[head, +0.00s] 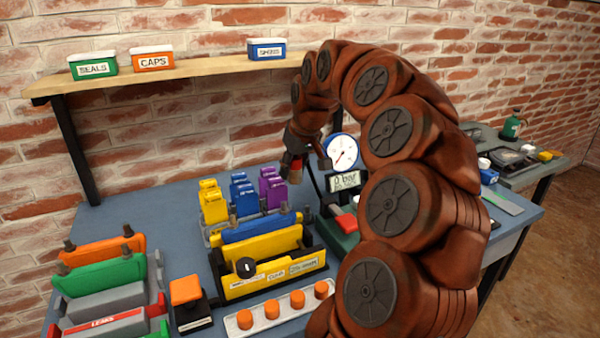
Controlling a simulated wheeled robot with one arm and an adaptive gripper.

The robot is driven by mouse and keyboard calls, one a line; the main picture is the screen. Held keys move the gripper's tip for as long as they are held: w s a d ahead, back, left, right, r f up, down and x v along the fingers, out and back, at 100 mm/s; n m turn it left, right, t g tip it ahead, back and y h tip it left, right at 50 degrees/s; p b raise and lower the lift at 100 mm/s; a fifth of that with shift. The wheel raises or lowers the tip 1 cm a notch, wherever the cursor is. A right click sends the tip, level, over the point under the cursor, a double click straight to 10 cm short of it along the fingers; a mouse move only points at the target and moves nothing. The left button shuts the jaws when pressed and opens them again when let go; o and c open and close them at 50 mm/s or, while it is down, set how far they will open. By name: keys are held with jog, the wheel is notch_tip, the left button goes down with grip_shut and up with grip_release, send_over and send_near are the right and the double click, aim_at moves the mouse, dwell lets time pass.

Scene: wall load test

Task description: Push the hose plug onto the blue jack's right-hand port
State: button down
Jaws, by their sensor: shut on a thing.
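A blue jack (260,229) sits upright in a yellow and black holding fixture (270,274) near the middle of the bench. A small dark stub, likely its right-hand port (284,208), shows at its top right end. My gripper (302,160) points down above and slightly right of this stub. It is shut on a small dark piece with a red band, probably the hose plug (290,167). The held piece appears apart from the jack, with a gap below it. The exact finger contact is too small to make out.
Yellow, blue and purple blocks (245,200) stand in a row behind the fixture. A gauge (342,153) and a "0 bar" display (346,181) stand to the right. Orange and green jacks (100,250) fill a rack at left. Orange caps (272,310) lie in a front tray.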

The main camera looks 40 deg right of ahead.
jog(key=a, duration=0.1)
jog(key=s+a+b, duration=0.1)
jog(key=a, duration=0.1)
jog(key=s+a+b, duration=0.1)
jog(key=a, duration=0.1)
jog(key=shift+a, duration=0.15)
jog(key=shift+f+b, duration=0.75)
jog(key=shift+f, duration=0.1)
jog(key=shift+f+b, duration=0.8)
jog(key=shift+f, duration=0.5)
jog(key=c, duration=0.7)
grip_release()
jog(key=o, duration=0.3)
